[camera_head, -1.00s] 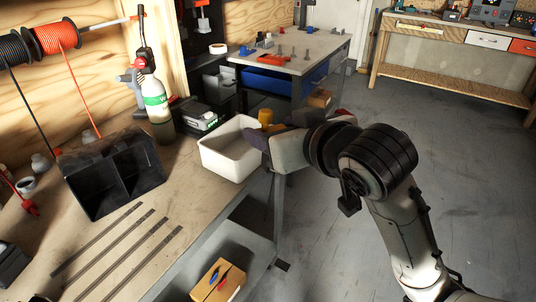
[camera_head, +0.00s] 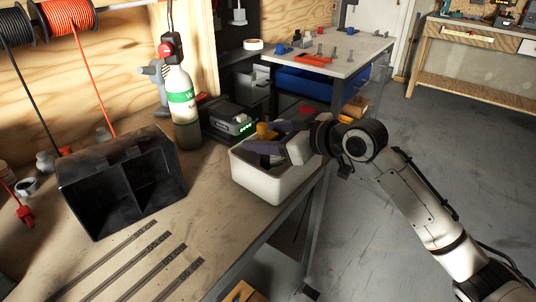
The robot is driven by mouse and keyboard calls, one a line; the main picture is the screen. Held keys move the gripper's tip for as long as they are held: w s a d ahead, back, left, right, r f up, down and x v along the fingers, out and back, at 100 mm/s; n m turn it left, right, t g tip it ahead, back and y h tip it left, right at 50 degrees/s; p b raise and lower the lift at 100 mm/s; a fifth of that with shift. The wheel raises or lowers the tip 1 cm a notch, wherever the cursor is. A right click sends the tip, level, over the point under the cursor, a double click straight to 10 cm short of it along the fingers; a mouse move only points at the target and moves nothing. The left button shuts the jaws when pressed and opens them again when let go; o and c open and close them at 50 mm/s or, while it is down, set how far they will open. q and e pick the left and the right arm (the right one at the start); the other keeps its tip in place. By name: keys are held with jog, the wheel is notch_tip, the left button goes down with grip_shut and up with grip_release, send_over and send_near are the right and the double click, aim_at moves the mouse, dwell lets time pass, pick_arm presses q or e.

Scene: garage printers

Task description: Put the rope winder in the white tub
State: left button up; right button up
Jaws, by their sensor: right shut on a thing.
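The white tub (camera_head: 270,187) stands on the near workbench, at its right edge. My right gripper (camera_head: 276,136) reaches in from the right, over the tub's opening, with its dark fingers at about rim height. It is shut on a yellow thing, seemingly the rope winder (camera_head: 265,131), which shows at the far side of the fingers. The fingers hide most of the rope winder, and I cannot tell whether it touches the tub. My left gripper is out of view.
A black two-compartment bin (camera_head: 122,185) stands left of the tub. A green-labelled bottle (camera_head: 181,105) and a dark box with green lights (camera_head: 230,120) stand behind. Flat metal strips (camera_head: 130,262) lie in front. A second table (camera_head: 330,48) is further back.

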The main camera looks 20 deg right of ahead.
aim_at(267, 162)
notch_tip(267, 162, down, 4)
jog(key=shift+f, duration=0.15)
dwell(0.3)
jog(key=o, duration=1.1)
jog(key=shift+f, duration=0.2)
jog(key=shift+c, duration=0.2)
jog(key=shift+o, duration=0.7)
jog(key=shift+r, duration=0.1)
